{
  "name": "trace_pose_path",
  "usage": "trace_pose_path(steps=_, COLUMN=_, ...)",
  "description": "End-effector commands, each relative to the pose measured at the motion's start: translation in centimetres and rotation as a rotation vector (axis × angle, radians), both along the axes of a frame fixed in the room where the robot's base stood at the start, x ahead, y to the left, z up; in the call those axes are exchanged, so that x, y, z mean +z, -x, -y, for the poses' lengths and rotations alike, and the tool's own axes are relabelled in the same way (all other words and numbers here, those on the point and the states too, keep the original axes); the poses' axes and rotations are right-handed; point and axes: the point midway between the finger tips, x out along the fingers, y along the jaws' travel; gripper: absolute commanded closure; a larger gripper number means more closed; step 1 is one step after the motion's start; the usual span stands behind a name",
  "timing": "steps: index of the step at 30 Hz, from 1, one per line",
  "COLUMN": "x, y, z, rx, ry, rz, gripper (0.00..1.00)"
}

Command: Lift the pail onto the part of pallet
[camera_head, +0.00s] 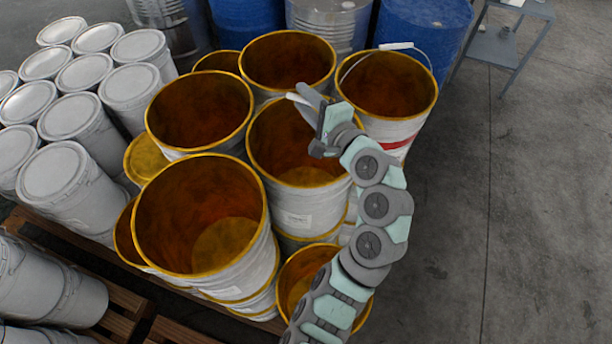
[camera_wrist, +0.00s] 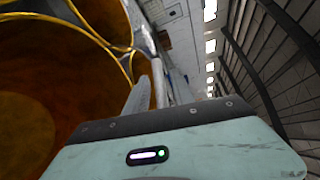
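Several open white pails with yellow rims and amber-brown insides stand close together in the head view. One pail at the right (camera_head: 405,128) has a raised wire handle with a white grip and a red band; I cannot tell which pail the task means. My gripper (camera_head: 300,97) is above the open pails, over the rim area of a middle pail (camera_head: 295,215), left of the handled pail. In the wrist view its fingers (camera_wrist: 150,92) show close together beside yellow rims, with nothing clearly between them; the gap is unclear. A wooden pallet (camera_head: 95,260) shows at lower left, mostly covered.
Lidded grey-white pails (camera_head: 68,172) fill the left side. Blue drums (camera_head: 425,30) and a metal drum (camera_head: 330,25) stand behind. A small grey-blue table (camera_head: 495,45) is at upper right. The concrete floor on the right is clear.

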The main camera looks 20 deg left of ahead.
Motion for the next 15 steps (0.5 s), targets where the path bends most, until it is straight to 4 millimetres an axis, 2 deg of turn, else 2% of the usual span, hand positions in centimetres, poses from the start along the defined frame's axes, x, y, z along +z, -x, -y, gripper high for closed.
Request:
trace_pose_path(steps=1, x=0.01, y=0.00, z=0.01, rx=0.000, ry=0.000, rz=0.000, gripper=0.75)
trace_pose_path(steps=10, x=0.02, y=0.01, z=0.02, rx=0.000, ry=0.000, rz=0.000, gripper=1.00)
trace_pose_path(steps=15, x=0.03, y=0.01, z=0.02, rx=0.000, ry=0.000, rz=0.000, gripper=1.00)
